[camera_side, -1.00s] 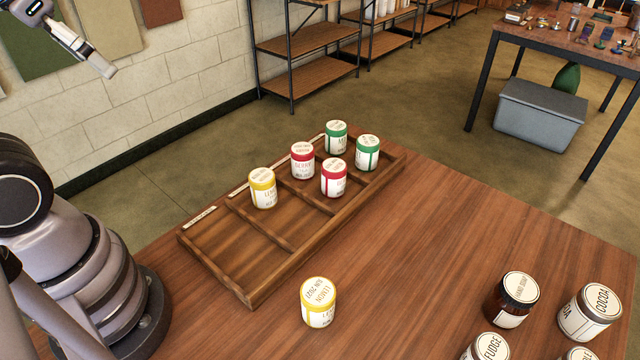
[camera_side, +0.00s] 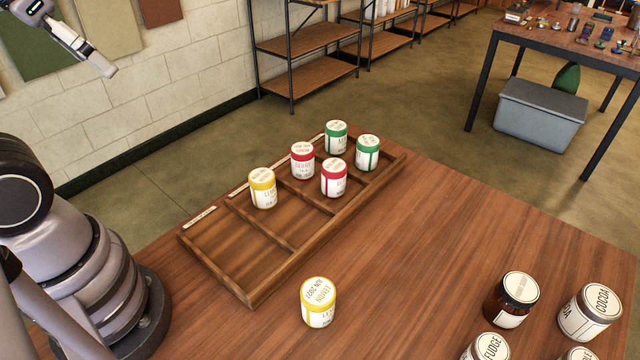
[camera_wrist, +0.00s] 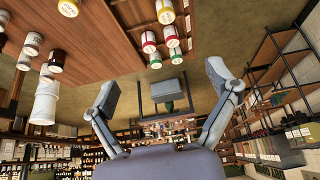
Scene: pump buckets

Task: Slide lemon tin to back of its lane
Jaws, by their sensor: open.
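A second yellow lemon tin (camera_side: 318,302) stands upright on the table in front of the tray, outside the lanes. In the wrist view, yellow tins show at the top edge (camera_wrist: 68,6) and beside the red tins (camera_wrist: 165,12). My gripper (camera_wrist: 162,80) is open with nothing between its fingers, raised away from the tins. In the side view only part of it shows at the upper left.
Two red tins (camera_side: 334,178) (camera_side: 303,160) and two green tins (camera_side: 368,152) (camera_side: 336,137) stand in neighbouring lanes, with low dividers between. The leftmost lane is empty. Several jars, including an amber one (camera_side: 511,300) and a cocoa one (camera_side: 589,311), stand at the table's right.

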